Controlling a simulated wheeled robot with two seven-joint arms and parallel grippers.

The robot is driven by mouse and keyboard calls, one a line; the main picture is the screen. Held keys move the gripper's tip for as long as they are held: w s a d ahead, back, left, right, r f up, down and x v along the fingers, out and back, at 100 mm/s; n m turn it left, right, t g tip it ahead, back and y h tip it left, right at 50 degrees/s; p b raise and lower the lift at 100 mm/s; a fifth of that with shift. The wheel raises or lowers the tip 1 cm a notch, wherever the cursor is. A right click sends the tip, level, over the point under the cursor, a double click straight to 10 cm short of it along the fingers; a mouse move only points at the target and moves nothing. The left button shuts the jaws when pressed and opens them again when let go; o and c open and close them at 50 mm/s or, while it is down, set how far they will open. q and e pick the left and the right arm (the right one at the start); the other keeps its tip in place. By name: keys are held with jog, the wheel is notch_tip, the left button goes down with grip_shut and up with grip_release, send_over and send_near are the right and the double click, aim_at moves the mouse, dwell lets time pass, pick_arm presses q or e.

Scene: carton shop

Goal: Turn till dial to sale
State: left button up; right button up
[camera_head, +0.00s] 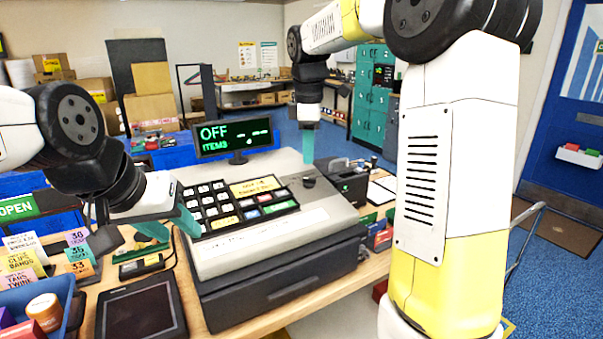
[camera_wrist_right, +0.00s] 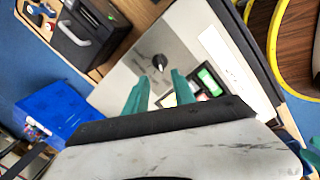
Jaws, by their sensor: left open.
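The till (camera_head: 262,238) stands on the wooden counter, with a keypad of black, white and coloured keys. Its dial (camera_head: 309,182) is a small dark knob on the grey top, right of the keypad; it also shows in the right wrist view as a dark knob (camera_wrist_right: 160,62) with a light mark. The till display (camera_head: 236,137) reads OFF and ITEMS. My right gripper (camera_head: 308,146) hangs above the dial, apart from it; in the right wrist view its teal fingers (camera_wrist_right: 159,91) are spread and empty. My left gripper (camera_head: 172,222) is open beside the keypad's left edge.
A black card printer-like box (camera_head: 349,186) and a clipboard (camera_head: 382,189) are right of the till. A dark tablet (camera_head: 140,312), price cards (camera_head: 22,262) and a blue tray (camera_head: 62,290) crowd the counter's left. Space above the till top is open.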

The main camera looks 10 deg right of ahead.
aim_at(308, 179)
jog(key=f, duration=0.3)
jog(key=w+f, duration=0.1)
jog(key=f, duration=0.3)
jog(key=shift+w+d+f, duration=0.1)
jog(key=shift+w+f, duration=0.1)
grip_shut()
